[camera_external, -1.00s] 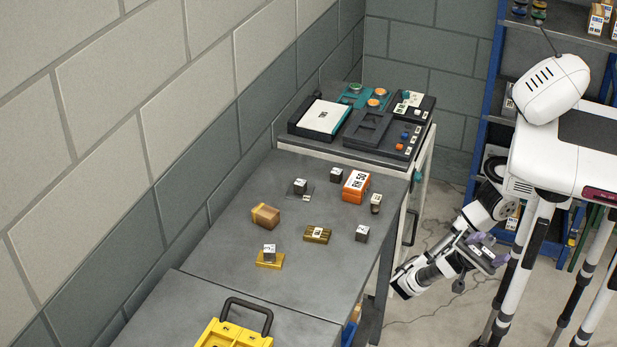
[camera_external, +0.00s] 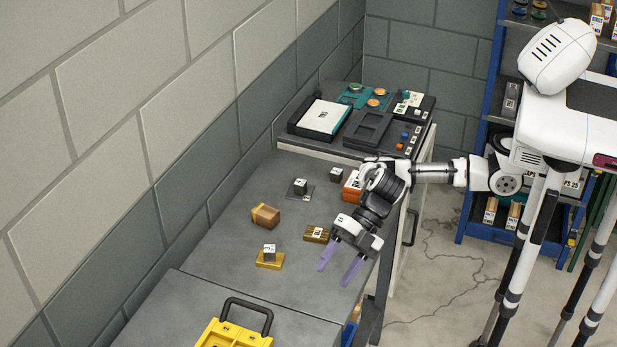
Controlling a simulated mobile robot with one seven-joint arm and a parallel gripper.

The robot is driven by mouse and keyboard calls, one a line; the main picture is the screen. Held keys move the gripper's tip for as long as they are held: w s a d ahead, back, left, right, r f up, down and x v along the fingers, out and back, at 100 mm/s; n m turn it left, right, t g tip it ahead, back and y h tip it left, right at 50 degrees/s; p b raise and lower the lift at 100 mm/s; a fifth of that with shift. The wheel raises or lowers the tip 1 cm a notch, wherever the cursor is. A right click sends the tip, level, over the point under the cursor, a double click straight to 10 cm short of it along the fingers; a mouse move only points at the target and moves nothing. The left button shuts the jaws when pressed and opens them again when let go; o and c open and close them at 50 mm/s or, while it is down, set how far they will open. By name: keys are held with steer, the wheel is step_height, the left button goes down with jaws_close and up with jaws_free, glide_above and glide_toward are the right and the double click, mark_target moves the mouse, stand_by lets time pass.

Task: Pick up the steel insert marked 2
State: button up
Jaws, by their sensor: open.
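Several dark steel cubes with white labels are on the grey bench; their marks are too small to read surely, so I cannot tell which is marked 2. One cube (camera_external: 269,250) stands on a brass plate (camera_external: 269,264). Another cube (camera_external: 300,187) sits by a dark flat sheet, and a third cube (camera_external: 336,174) lies farther back. A fourth, seen earlier near the right edge, is hidden by my arm. My gripper (camera_external: 334,275) points down over the bench's right side, its purple fingers apart and empty, right of the brass plate.
A brown block with a yellow band (camera_external: 265,216) is at left. An orange box (camera_external: 351,187) is partly behind my arm. A yellow case (camera_external: 235,334) stands in front. Trays (camera_external: 368,130) fill the far cabinet top.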

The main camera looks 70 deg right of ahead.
steer(key=w+d+f+n+g+h, duration=0.1)
steer(key=d+f+n+h, duration=0.15)
steer(key=d, duration=0.85)
steer(key=w+d+f+n+g+h, duration=0.15)
steer(key=d+n+h, duration=0.25)
steer(key=d, duration=0.7)
steer(key=w+d+f+n+g+h, duration=0.15)
steer(key=d+n+h, duration=0.25)
steer(key=d, duration=0.7)
steer(key=f, duration=0.8)
steer(key=shift+d+p, duration=0.2)
steer(key=shift+p, duration=0.1)
steer(key=shift+w+d+f+p, duration=0.1)
steer(key=shift+f+p, duration=0.5)
steer(key=shift+f, duration=2.6)
jaws_close()
